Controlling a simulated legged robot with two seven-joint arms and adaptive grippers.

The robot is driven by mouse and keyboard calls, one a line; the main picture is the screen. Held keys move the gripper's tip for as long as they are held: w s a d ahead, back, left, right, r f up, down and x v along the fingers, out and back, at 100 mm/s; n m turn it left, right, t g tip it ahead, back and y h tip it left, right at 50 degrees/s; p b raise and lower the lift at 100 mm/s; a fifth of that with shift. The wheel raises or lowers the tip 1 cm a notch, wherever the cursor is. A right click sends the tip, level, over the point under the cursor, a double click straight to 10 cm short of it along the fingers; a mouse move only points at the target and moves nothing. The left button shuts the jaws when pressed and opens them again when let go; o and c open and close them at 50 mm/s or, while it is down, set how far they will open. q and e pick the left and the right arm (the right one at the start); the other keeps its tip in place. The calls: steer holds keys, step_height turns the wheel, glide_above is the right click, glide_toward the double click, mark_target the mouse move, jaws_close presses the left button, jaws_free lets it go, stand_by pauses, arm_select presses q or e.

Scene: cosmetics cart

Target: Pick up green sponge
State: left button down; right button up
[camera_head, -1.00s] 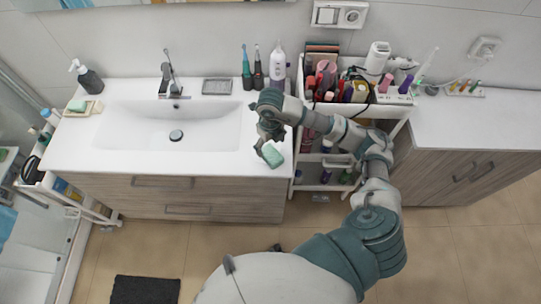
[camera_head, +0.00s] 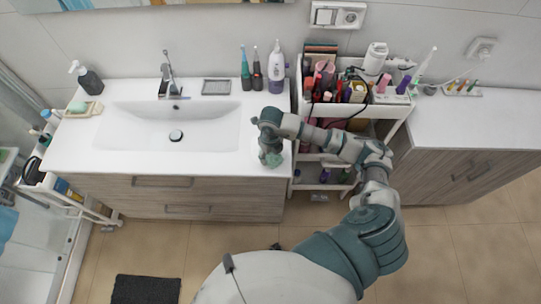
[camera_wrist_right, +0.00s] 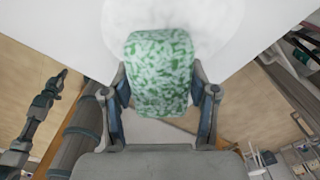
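The green sponge, mottled with pale patches, fills the space between the fingers of my right gripper in the right wrist view (camera_wrist_right: 160,72). Both fingers press against its sides, so my right gripper (camera_wrist_right: 160,98) is shut on it. In the head view, the sponge (camera_head: 272,160) shows at the tip of my right gripper (camera_head: 270,150), over the front right corner of the white sink counter. A pale round shape lies behind the sponge in the wrist view; I cannot tell whether the sponge touches the counter. My left gripper is not in view.
The sink counter (camera_head: 222,163) has a tap, a soap bottle (camera_head: 86,78), and upright toothbrushes at the back right. A packed white cart (camera_head: 392,112) stands right of it. A pale green soap (camera_head: 78,106) sits on a dish at left.

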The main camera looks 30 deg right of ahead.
steer(key=c, duration=0.4)
steer(key=shift+c, duration=0.2)
steer(key=shift+r, duration=0.55)
step_height(320, 180, up, 2)
steer(key=shift+r+b, duration=0.15)
steer(key=shift+b, duration=0.15)
steer(key=s+a+r+b, duration=0.1)
steer(key=s+a, duration=0.2)
steer(key=s, duration=0.4)
steer(key=s+a, duration=0.3)
steer(key=s, duration=0.4)
steer(key=shift+s+r+b, duration=0.35)
steer(key=shift+s+b, duration=0.05)
